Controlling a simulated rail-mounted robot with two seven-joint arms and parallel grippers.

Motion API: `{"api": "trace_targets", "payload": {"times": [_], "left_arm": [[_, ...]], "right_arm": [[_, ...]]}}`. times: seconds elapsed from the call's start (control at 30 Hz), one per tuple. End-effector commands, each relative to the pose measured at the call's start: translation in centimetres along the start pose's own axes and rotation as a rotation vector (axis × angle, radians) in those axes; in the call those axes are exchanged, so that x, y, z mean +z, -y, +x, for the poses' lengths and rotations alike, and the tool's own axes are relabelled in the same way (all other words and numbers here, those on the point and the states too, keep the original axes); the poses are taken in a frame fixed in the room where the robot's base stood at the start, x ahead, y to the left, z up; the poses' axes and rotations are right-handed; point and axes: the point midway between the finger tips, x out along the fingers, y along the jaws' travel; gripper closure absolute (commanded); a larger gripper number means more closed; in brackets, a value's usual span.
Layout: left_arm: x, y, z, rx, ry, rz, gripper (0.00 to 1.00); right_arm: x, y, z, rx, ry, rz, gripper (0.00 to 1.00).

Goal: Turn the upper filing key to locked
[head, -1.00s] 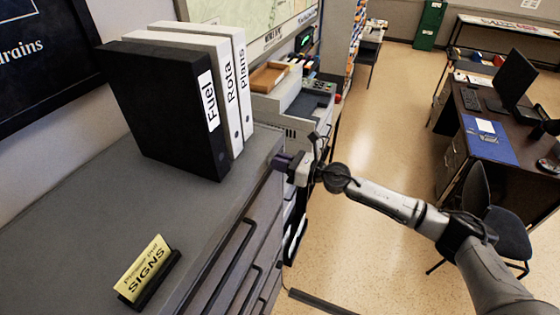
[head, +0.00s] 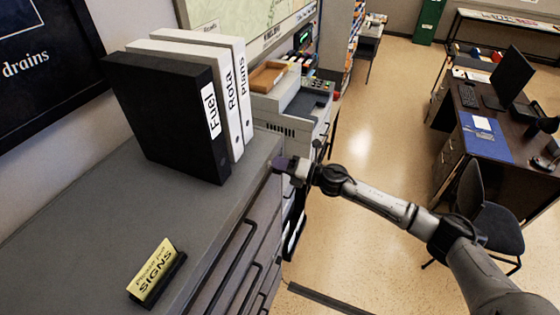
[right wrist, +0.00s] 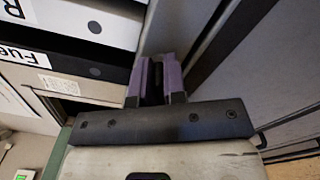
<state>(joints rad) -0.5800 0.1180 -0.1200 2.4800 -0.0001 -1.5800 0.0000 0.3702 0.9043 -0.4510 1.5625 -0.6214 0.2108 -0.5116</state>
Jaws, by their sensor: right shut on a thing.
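The grey filing cabinet (head: 65,238) stands along the left side of the head view, its drawer fronts with long dark handles facing right. My right gripper (head: 281,164) is at the upper edge of the cabinet front, near its far end. In the right wrist view its purple fingers (right wrist: 153,82) are close together, with a narrow dark gap between them. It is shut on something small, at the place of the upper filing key. The key itself is hidden by the fingers, so its angle cannot be told. My left gripper is not in view.
Black and white binders (head: 165,115) stand on the cabinet top, close to my right gripper. A yellow sign (head: 155,272) stands nearer. A grey machine (head: 295,105) is beyond the cabinet.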

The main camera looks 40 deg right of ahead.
Motion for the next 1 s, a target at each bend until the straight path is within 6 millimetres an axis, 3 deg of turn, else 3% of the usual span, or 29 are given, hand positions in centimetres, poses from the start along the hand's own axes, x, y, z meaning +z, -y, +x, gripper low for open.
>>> {"api": "trace_targets", "payload": {"times": [0.5,1.0], "left_arm": [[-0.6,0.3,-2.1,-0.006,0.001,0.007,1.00],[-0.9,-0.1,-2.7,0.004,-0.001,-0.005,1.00]], "right_arm": [[0.0,0.3,0.0,0.000,0.001,0.399,1.00],[-0.1,0.5,0.0,0.001,0.000,0.532,1.00]]}}
